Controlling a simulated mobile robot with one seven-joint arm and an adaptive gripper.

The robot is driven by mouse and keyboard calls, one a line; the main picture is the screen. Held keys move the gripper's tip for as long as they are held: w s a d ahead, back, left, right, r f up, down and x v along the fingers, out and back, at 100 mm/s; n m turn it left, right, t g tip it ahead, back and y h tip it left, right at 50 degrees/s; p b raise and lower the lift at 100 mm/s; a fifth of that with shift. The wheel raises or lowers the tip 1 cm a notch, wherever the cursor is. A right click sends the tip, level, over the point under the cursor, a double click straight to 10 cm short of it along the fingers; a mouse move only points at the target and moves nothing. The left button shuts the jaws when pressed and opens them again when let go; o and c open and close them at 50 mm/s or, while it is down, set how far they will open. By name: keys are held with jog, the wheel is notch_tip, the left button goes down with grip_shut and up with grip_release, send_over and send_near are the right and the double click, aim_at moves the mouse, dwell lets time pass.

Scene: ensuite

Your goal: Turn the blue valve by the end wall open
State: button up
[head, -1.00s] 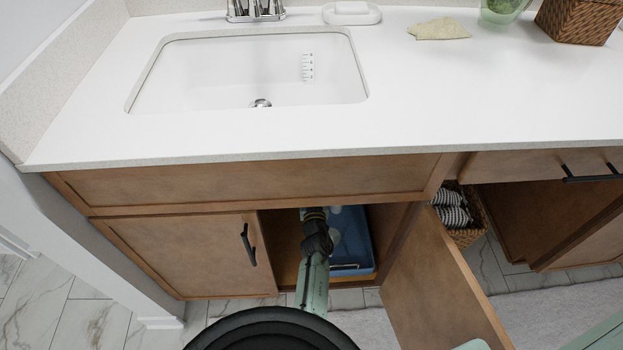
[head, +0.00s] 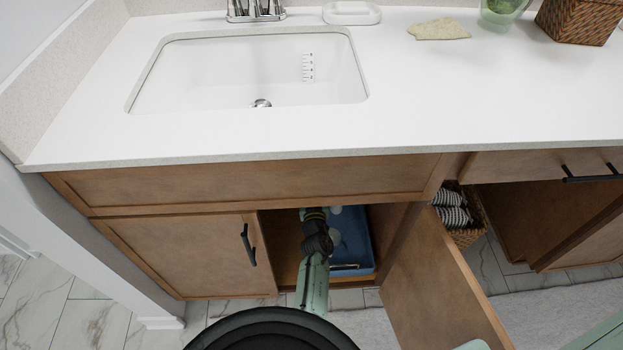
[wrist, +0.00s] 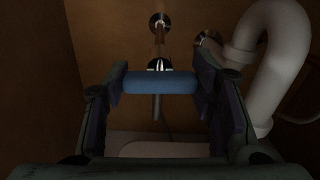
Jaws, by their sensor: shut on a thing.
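The blue valve handle (wrist: 160,83) lies crosswise in the middle of the wrist view, in front of a metal valve body and pipe at the cabinet's back wall. My gripper (wrist: 158,77) has one finger at each end of the handle and is shut on it. In the head view, my arm reaches through the open cabinet under the sink; the gripper's fingers and the valve are hidden there by the countertop and cabinet front.
A white curved drain pipe (wrist: 269,65) is close on the right in the wrist view. A blue bin (head: 352,246) stands right of my arm inside the cabinet. The left door (head: 185,255) is shut; the right door (head: 440,285) hangs open.

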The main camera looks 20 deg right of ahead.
jog(key=n, duration=0.3)
jog(key=shift+n, duration=0.4)
jog(key=n+b, duration=0.1)
jog(key=n, duration=0.3)
jog(key=shift+n, duration=0.3)
jog(key=n, duration=0.4)
jog(key=shift+n+b, duration=0.3)
jog(key=shift+b, duration=0.1)
jog(key=shift+n+b, duration=0.4)
jog(key=shift+n, duration=1.7)
jog(key=o, duration=1.2)
jog(key=shift+c, duration=0.2)
